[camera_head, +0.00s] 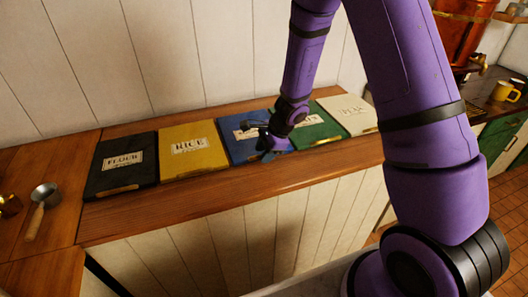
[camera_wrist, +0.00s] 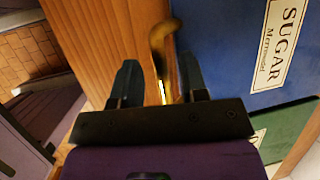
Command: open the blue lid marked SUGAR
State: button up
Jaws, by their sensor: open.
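The blue lid (camera_head: 234,150) lies shut in the row of lids on the counter, partly hidden by my gripper (camera_head: 270,148). In the wrist view the blue lid (camera_wrist: 222,45) fills the right side, with its cream SUGAR label (camera_wrist: 278,45). A brass handle (camera_wrist: 160,45) runs along the lid's front edge. My gripper (camera_wrist: 158,75) is open, with one dark finger on each side of the handle's near end. I cannot tell whether either finger touches it.
Black flour (camera_head: 110,178), yellow rice (camera_head: 193,165), green (camera_head: 325,133) and cream (camera_head: 350,122) lids sit in the same row, all flat. A ladle (camera_head: 42,198) lies at the left. A yellow mug (camera_head: 505,91) stands far right. The wooden front ledge (camera_head: 190,200) is clear.

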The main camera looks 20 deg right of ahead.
grip_shut()
jog(key=shift+r, duration=0.1)
dwell(0.3)
